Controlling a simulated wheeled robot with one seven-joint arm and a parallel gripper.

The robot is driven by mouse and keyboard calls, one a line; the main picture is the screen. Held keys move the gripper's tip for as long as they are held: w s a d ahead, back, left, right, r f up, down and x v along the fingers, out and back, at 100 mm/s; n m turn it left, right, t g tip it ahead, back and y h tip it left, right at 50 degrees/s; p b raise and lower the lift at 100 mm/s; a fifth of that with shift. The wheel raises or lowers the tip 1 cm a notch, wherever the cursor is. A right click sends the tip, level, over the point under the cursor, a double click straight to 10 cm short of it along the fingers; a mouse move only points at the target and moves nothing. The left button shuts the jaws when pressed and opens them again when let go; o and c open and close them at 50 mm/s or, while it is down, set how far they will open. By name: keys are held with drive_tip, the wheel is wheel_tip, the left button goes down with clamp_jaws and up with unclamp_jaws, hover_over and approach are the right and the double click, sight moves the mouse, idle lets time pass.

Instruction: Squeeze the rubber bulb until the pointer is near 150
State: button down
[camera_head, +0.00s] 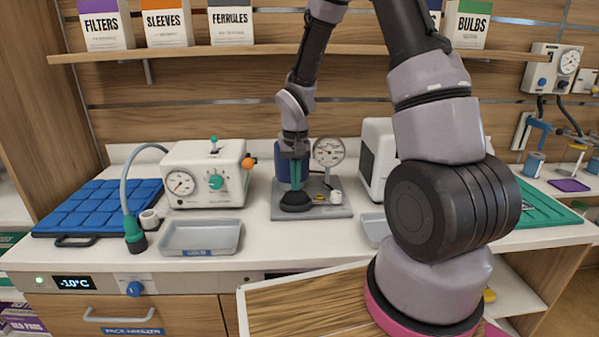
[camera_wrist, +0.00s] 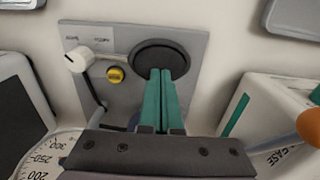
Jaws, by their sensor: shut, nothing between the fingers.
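The black rubber bulb (camera_head: 297,203) sits on a grey base plate (camera_head: 338,213) in the middle of the counter. In the wrist view the bulb (camera_wrist: 150,55) is a dark round shape, partly hidden by my fingers. My gripper (camera_head: 294,186) points down directly over the bulb. Its green fingers (camera_wrist: 161,72) are side by side, shut and empty, with tips overlapping the bulb in view; I cannot tell whether they touch it. The round gauge (camera_head: 329,152) stands behind the plate; its pointer is too small to read. In the wrist view only part of its dial (camera_wrist: 42,158) shows, without the pointer.
The plate carries a white knob (camera_wrist: 79,59) and a yellow button (camera_wrist: 115,74) beside the bulb. A white box with a dial (camera_head: 205,175) stands left, a grey tray (camera_head: 200,238) before it. Another white unit (camera_head: 376,150) stands close right. A shelf (camera_head: 260,50) runs above.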

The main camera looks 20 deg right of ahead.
drive_tip(key=shift+f, duration=1.05)
drive_tip(key=shift+r, duration=1.15)
idle(0.4)
drive_tip(key=shift+f, duration=0.1)
idle(1.3)
drive_tip(key=shift+r, duration=3.1)
